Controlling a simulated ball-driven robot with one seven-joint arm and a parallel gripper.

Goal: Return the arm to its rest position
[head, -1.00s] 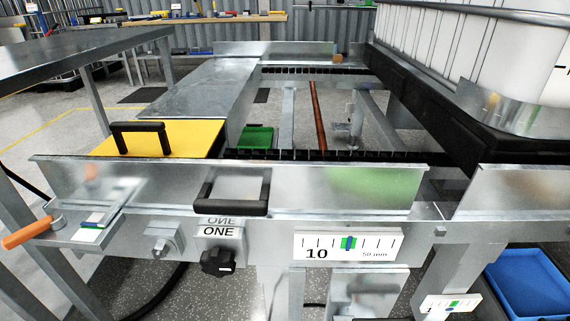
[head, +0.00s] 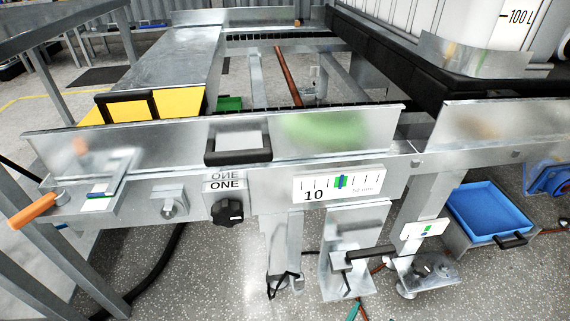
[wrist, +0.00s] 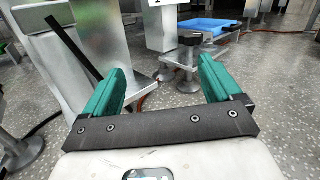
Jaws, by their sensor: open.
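My gripper (wrist: 161,72) shows in the wrist view with its two teal fingers spread apart. Nothing is between them. The fingers point out over the speckled floor, towards metal legs and a blue tray (wrist: 206,27). In the head view a small teal piece shows at the bottom edge and may be a fingertip; the rest of the arm is out of that view.
The washer's metal frame (head: 290,186) crosses the head view, with a black knob (head: 227,211), an orange-handled lever (head: 33,211) and a scale plate (head: 339,183). The blue tray (head: 490,212) is low at right. Open floor shows at right.

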